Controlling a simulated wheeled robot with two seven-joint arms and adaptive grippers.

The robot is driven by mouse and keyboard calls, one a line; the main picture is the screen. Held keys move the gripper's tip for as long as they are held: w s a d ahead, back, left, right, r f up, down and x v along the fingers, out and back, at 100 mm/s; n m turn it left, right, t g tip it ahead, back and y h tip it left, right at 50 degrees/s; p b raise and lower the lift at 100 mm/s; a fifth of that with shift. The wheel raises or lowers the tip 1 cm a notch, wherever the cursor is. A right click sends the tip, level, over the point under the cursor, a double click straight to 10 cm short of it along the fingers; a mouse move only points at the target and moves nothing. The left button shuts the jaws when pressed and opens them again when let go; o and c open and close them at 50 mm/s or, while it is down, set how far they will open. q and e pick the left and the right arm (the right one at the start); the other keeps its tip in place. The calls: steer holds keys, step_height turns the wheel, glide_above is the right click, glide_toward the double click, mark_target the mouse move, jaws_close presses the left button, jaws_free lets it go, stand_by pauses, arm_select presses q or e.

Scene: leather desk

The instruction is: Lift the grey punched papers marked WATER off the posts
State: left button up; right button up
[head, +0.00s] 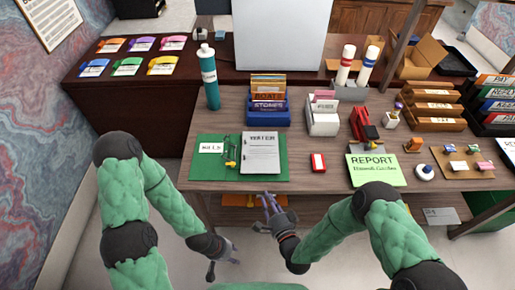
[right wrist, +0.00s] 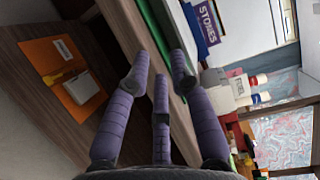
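The papers marked WATER (head: 260,156), a white-grey sheaf, lie flat on the right half of an open green folder (head: 214,170) near the desk's front edge. Small metal and yellow parts (head: 231,152) sit at the papers' left; whether the posts pass through the holes is too small to tell. My right gripper (head: 268,203), with purple fingers, is in front of the desk edge below the papers, apart from them. Its fingers are spread and empty in the right wrist view (right wrist: 158,75). My left gripper (head: 222,267) is lower and further left, off the desk, fingers apart and empty.
A red-and-white block (head: 318,162) and a green REPORT sheet (head: 375,171) lie to the right. An orange folder (right wrist: 75,85) lies on a lower shelf.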

mark_target(261, 190)
steer(key=shift+m+t, duration=0.3)
steer(key=x, duration=0.3)
steer(key=r+b+x, duration=0.1)
steer(key=x, duration=0.1)
steer(key=shift+w+a, duration=0.15)
steer(key=shift+a, duration=0.25)
steer(key=shift+b+x, duration=1)
steer(key=shift+x, duration=1.7)
steer(key=shift+d+r, duration=0.15)
jaws_close()
